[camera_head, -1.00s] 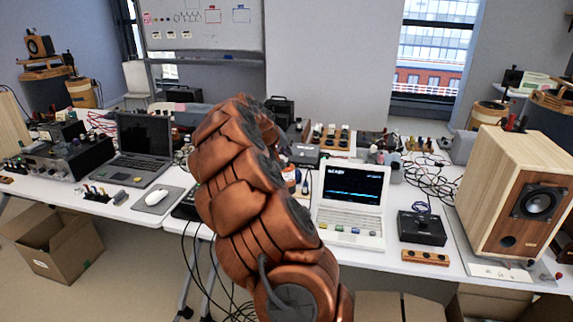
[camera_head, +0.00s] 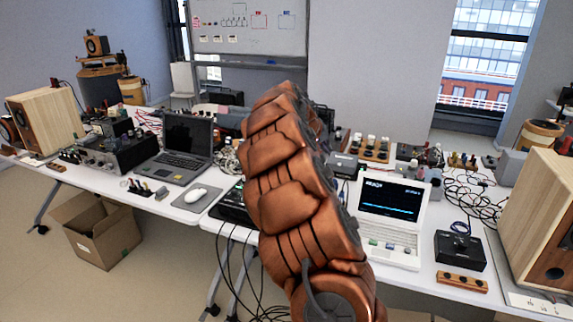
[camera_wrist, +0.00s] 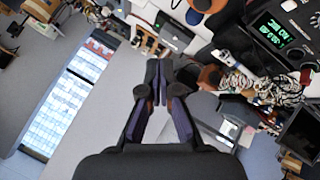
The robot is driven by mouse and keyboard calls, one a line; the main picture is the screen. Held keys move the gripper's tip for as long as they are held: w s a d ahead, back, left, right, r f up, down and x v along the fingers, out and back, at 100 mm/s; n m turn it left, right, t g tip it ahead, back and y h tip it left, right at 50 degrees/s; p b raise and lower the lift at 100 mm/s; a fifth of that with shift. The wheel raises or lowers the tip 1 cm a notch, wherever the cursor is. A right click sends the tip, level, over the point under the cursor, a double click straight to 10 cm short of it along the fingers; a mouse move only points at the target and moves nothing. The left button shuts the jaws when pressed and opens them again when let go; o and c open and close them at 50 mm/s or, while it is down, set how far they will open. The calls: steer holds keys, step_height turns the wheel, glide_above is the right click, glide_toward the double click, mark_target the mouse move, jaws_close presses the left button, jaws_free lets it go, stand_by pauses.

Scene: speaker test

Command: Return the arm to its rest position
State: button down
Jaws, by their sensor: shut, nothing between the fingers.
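My copper-coloured arm (camera_head: 295,190) rises in the middle of the head view, in front of the table. Its far end is hidden behind its own links there, so the gripper does not show in that view. In the wrist view my gripper (camera_wrist: 160,80) is shut, its dark fingers together and nothing between them. The wrist view is turned, with the window at the left and the table's equipment at the top and right.
The white table (camera_head: 178,212) carries a dark laptop (camera_head: 186,140), a white laptop (camera_head: 390,215), a black box (camera_head: 460,250) and loose cables. Wooden speakers stand at the left (camera_head: 48,118) and right (camera_head: 535,215). A cardboard box (camera_head: 97,232) sits on the floor.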

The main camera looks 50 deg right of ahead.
steer(key=s+a+f+n+y, duration=0.15)
steer(key=s+a, duration=0.25)
steer(key=a, duration=1.2)
steer(key=s+a+n+y, duration=0.1)
steer(key=s+a+y, duration=0.2)
steer(key=a, duration=1.3)
steer(key=s+a+f+n+g+y, duration=0.1)
steer(key=s+a+f+n+y, duration=0.1)
steer(key=s+a, duration=0.7)
steer(key=s+a+f+n+g+y, duration=0.1)
steer(key=s+a+f+n, duration=0.3)
steer(key=s+a, duration=0.6)
steer(key=a+f+y, duration=0.1)
steer(key=a+f, duration=0.1)
steer(key=a, duration=0.3)
steer(key=shift+a+f+y, duration=0.25)
steer(key=shift+y, duration=0.1)
steer(key=shift+s+d, duration=0.1)
